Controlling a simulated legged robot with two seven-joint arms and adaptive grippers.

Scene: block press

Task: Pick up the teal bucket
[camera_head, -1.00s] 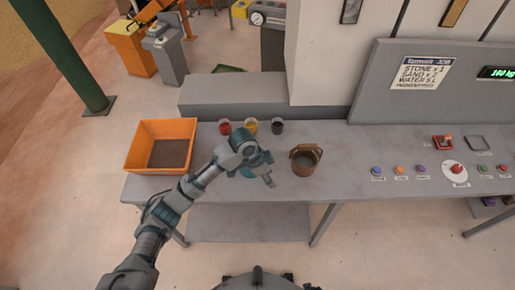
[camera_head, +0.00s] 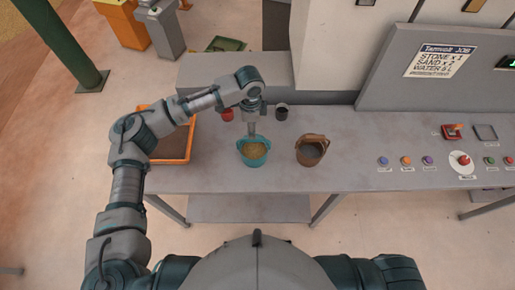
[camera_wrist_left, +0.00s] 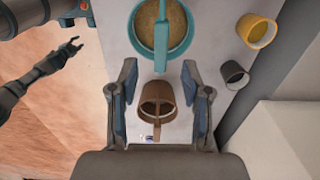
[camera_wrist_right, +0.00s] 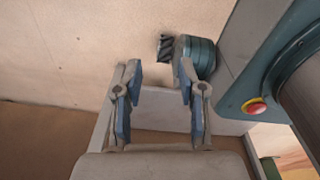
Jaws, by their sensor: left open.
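The teal bucket (camera_head: 254,159) stands on the grey table, holding sandy-coloured material. In the left wrist view, the teal bucket (camera_wrist_left: 161,48) is at the top centre, with its handle across the opening. My left gripper (camera_head: 252,134) points down over the bucket's back part in the head view.
A brown bucket (camera_head: 311,153) stands right of the teal one. An orange bin (camera_head: 190,142) is left. Buttons (camera_head: 406,160) line the right side.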

